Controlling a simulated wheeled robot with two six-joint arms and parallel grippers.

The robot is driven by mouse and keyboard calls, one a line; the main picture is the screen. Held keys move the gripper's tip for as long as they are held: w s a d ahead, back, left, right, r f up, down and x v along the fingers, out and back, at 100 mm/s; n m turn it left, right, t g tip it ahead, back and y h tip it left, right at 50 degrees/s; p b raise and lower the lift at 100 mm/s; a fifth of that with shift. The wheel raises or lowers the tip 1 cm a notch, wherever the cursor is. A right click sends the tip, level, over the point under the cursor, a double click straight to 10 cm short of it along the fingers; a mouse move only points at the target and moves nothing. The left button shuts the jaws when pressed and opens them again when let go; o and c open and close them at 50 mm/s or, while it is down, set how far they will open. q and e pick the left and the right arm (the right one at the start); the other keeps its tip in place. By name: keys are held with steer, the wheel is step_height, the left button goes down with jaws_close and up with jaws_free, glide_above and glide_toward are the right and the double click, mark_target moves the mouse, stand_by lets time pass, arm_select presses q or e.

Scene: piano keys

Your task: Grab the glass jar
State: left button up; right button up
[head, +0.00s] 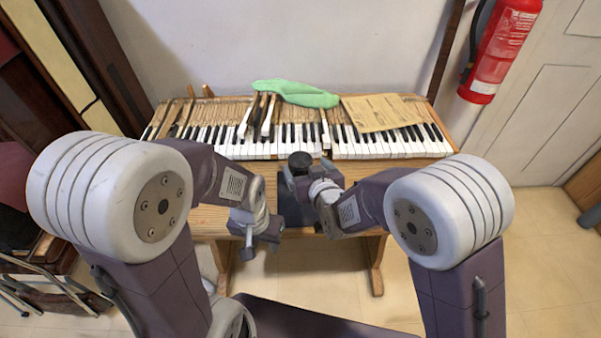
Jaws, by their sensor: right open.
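A small dark round-topped object (301,161) stands at the front edge of the keys; it may be the lid of the glass jar, but I see no clear glass body. My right gripper (297,198) is open just in front of it and hides its lower part. I cannot tell whether the jaws are around it or touching it. My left gripper (262,238) is lower and to the left, over the front edge of the table, with nothing visible in it. Its jaw opening is too small to make out.
A wooden keyboard table (215,222) carries a row of piano keys (385,148), several of them lifted out. A green cloth (300,94) and a brown paper sheet (380,111) lie at the back. A fire extinguisher (500,50) hangs on the wall at right.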

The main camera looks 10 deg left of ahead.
mark_target(302, 165)
steer(key=x, duration=0.5)
steer(key=shift+a+f, duration=0.1)
steer(key=shift+a, duration=0.1)
steer(key=shift+s, duration=0.15)
steer(key=shift+c, duration=0.7)
jaws_close()
step_height(302, 165, up, 4)
steer(key=shift+r+p, duration=0.2)
steer(key=shift+p, duration=0.2)
steer(key=w+d+r, duration=0.1)
steer(key=d+r, duration=0.2)
steer(key=d, duration=0.2)
steer(key=w+d+r+p, duration=0.1)
steer(key=w+d+r, duration=0.1)
steer(key=d+r, duration=0.2)
steer(key=shift+d, duration=1.2)
